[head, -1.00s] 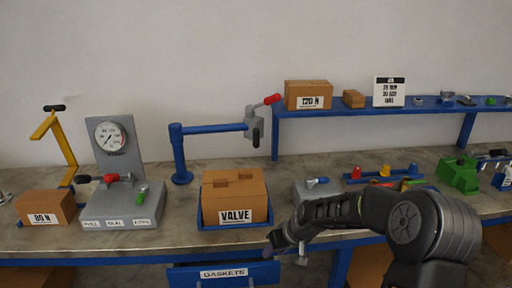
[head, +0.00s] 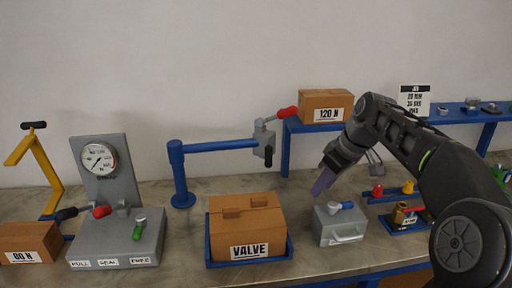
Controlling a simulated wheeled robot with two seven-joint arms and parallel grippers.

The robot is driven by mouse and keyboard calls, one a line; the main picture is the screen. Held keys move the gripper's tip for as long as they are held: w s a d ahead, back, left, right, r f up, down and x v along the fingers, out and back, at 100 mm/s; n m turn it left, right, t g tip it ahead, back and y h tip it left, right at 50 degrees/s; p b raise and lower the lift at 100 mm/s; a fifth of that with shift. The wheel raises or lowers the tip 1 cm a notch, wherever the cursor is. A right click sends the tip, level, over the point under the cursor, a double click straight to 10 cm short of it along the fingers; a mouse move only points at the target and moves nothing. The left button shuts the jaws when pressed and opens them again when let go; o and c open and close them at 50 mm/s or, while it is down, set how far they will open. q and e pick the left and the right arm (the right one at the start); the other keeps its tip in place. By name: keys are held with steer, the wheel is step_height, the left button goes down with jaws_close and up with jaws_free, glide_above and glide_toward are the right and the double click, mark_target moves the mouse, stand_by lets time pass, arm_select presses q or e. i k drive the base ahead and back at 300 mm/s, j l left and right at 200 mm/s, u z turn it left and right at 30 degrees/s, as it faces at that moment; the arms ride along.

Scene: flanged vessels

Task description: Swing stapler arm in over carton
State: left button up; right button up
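The blue stapler arm (head: 220,146) reaches right from an upright blue post (head: 180,175). A grey stapler head (head: 264,142) with a red handle (head: 288,112) and a black lower end hangs at its free end. In the picture, the head appears above and behind the right part of the brown carton (head: 246,215) labelled VALVE. The carton sits in a blue tray (head: 289,250). My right gripper (head: 324,180) is right of the stapler head and carton, apart from both, with its purple fingertip pointing down-left. Its finger gap cannot be made out. My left gripper is not in view.
A grey metal box (head: 338,226) with a blue-handled part stands below my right gripper. A gauge stand (head: 106,165) and a yellow bracket (head: 40,160) are left. A blue shelf (head: 300,126) carries the 120 N box (head: 325,106). Bench between carton and gauge stand is clear.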

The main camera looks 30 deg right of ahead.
mark_target(263, 142)
steer(key=i, duration=0.9)
